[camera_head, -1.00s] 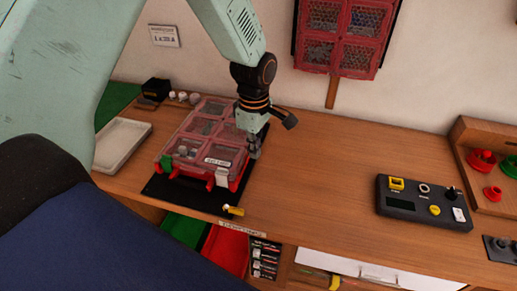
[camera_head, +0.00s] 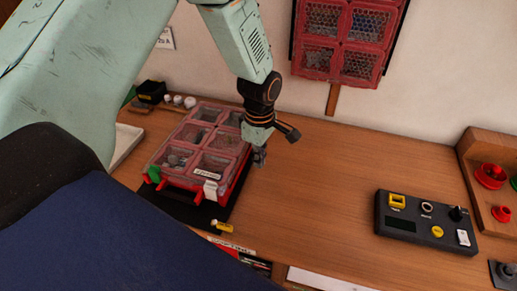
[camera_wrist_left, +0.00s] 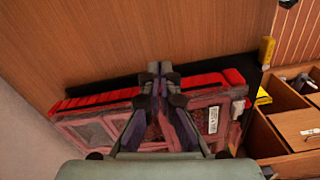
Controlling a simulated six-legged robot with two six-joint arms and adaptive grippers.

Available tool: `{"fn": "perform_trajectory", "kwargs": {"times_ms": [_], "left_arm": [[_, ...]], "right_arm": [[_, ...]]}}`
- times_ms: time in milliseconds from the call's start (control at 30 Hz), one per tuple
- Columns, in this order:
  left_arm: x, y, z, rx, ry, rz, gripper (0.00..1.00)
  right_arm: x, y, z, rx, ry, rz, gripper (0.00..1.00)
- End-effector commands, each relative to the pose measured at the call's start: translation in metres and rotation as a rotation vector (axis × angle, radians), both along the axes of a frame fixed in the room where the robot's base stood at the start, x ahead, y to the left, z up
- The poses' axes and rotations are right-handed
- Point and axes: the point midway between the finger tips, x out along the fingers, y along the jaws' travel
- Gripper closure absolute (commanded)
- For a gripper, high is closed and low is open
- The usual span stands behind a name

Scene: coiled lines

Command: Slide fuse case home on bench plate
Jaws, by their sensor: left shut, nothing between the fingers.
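The fuse case (camera_head: 183,180) is a red case with a clear compartment lid and a white label. It lies on the black bench plate (camera_head: 211,211), whose front strip shows bare. My left gripper (camera_head: 260,158) is shut and empty, pointing down at the case's right side; in the head view I cannot tell whether it touches. In the left wrist view the shut fingertips (camera_wrist_left: 159,70) overlap the case's red edge (camera_wrist_left: 95,100), with the dark plate (camera_wrist_left: 120,84) beyond. The plate's left part is hidden by my body. My right gripper is not in view.
A yellow pin (camera_head: 222,226) sits at the plate's front corner. A grey control box (camera_head: 425,222) stands to the right, and a wooden rack (camera_head: 475,150) with red pieces beyond it. A red case (camera_head: 345,40) hangs on the wall. The bench's middle is clear.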

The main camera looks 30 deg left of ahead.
Motion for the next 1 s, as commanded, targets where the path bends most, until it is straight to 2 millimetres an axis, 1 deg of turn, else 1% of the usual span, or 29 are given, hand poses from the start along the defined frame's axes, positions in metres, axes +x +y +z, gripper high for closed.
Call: {"fn": "perform_trajectory", "kwargs": {"times_ms": [33,300,433,600,733,1000], "left_arm": [[-0.001,0.0,-0.011,0.001,0.003,0.0,1.0],[0.001,-0.001,-0.061,0.001,0.002,0.0,1.0],[0.002,0.02,-0.057,-0.002,-0.003,0.004,1.0],[0.003,0.035,-0.057,0.0,-0.002,0.001,1.0],[0.003,0.04,-0.058,0.001,-0.001,0.0,1.0],[0.003,0.04,-0.058,0.001,-0.002,-0.001,1.0]], "right_arm": [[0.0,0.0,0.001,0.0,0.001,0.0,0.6],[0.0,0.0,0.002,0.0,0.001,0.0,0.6],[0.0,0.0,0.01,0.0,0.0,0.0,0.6],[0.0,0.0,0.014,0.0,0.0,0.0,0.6],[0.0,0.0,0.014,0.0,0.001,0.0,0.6],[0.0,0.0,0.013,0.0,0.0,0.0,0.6]]}}
